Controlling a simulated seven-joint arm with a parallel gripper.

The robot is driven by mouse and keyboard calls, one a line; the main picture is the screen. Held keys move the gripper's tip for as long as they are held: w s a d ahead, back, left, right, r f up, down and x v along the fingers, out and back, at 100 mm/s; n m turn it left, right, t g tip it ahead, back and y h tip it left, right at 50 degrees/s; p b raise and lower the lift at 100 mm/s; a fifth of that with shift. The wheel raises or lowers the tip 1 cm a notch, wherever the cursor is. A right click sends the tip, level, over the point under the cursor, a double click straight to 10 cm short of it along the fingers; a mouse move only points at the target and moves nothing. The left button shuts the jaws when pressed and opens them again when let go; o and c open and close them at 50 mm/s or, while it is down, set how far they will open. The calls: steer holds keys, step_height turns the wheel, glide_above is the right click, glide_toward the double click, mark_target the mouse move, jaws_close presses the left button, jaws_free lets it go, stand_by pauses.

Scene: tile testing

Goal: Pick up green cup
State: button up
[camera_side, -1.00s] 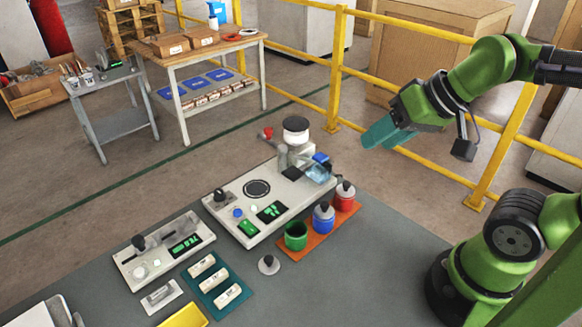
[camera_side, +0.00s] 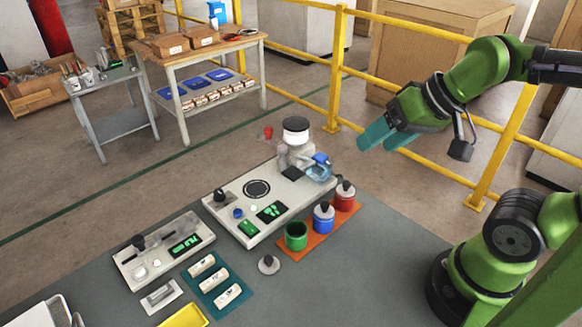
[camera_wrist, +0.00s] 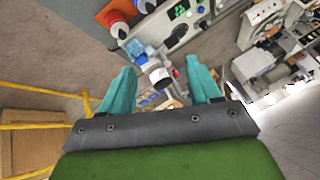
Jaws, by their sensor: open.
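The green cup (camera_side: 296,237) stands uncovered at the near left end of an orange tray (camera_side: 318,239) in the side view. A blue cup (camera_side: 323,220) and a red cup (camera_side: 345,197), both with black-knobbed lids, stand beside it in a row. A loose grey lid with a dark knob (camera_side: 269,265) lies on the table just left of the green cup. My gripper (camera_side: 379,141), with teal fingers, is open and empty, high up and to the right of the cups, apart from them. Its spread fingers also show in the wrist view (camera_wrist: 160,72); I cannot make out the green cup there.
A testing machine (camera_side: 252,188) with a white-and-black top unit stands behind the cups. A smaller device (camera_side: 163,252) and a teal tray (camera_side: 211,295) with white pieces lie to the left. Yellow railing (camera_side: 336,70) runs behind my arm. The table right of the cups is clear.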

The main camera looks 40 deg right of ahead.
steer(key=w+a+f+n+g+h, duration=0.1)
steer(key=w+a+f+n+g, duration=0.15)
steer(key=w+n, duration=0.2)
steer(key=n+g+h, duration=0.1)
steer(key=n+g, duration=0.4)
steer(key=n, duration=2.8)
glide_above(296, 232)
steer(key=s+a, duration=0.1)
step_height(296, 232, down, 4)
steer(key=shift+t, duration=0.25)
step_height(296, 232, down, 11)
steer(key=shift+s+f, duration=0.1)
steer(key=shift+s, duration=0.05)
steer(key=shift+s+a+f, duration=0.1)
steer(key=shift+f, duration=1.25)
steer(key=shift+a+f, duration=0.1)
steer(key=shift+f, duration=1.2)
steer(key=c, duration=0.9)
steer(key=shift+r, duration=0.1)
